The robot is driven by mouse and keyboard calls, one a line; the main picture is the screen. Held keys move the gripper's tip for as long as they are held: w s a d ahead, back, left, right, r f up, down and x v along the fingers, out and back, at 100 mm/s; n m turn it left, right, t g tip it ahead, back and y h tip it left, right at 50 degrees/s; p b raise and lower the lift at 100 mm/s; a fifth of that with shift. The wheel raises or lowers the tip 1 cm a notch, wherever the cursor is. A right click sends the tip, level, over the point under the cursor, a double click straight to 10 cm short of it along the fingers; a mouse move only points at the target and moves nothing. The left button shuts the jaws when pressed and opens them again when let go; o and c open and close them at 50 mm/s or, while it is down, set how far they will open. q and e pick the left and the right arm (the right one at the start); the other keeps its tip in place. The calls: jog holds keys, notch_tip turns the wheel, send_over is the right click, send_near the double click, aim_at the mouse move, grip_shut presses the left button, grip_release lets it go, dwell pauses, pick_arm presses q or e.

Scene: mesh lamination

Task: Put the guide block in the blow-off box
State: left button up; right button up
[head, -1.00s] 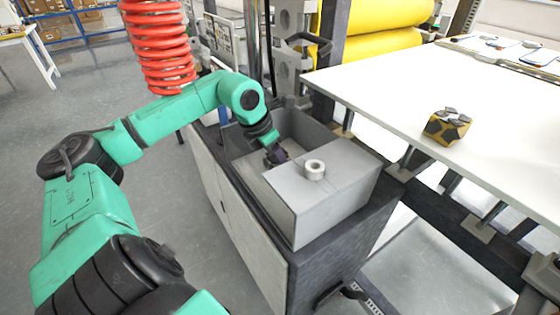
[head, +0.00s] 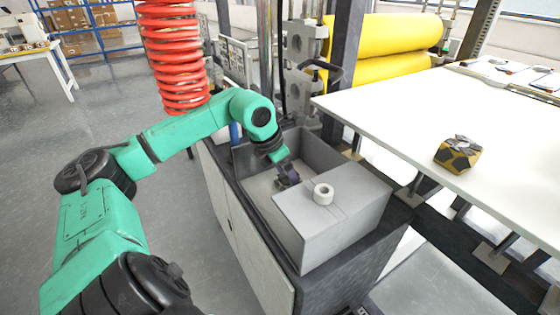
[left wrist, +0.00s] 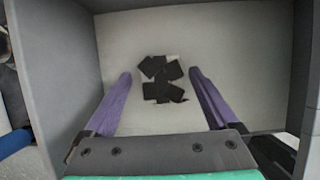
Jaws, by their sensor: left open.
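The blow-off box (head: 340,232) is a grey open-topped bin on a dark-topped cabinet; its near part is covered. My left gripper (head: 288,181) reaches down into its open part. In the left wrist view the gripper (left wrist: 160,76) has its two purple fingers apart. A small dark, angular-patched piece (left wrist: 163,80) with pale bits lies over the pale box floor between and beyond the fingertips, touching neither finger visibly. It may be the guide block; I cannot tell for sure. In the head view the arm and box wall hide it. My right gripper is out of view.
A white tape roll (head: 323,193) sits on the box's covered part. A yellow-and-black block (head: 458,153) lies on the white table (head: 400,110) at the right. A red coiled hose (head: 178,60) hangs beside my left arm. Yellow rollers (head: 385,45) stand behind.

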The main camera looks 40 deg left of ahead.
aim_at(287, 177)
pick_arm(q)
jog(key=b+v, duration=0.2)
jog(key=v, duration=0.1)
jog(key=shift+s+a+r, duration=0.1)
jog(key=shift+s+r, duration=0.1)
jog(key=v, duration=0.7)
jog(key=shift+b, duration=0.3)
jog(key=shift+w+r, duration=0.1)
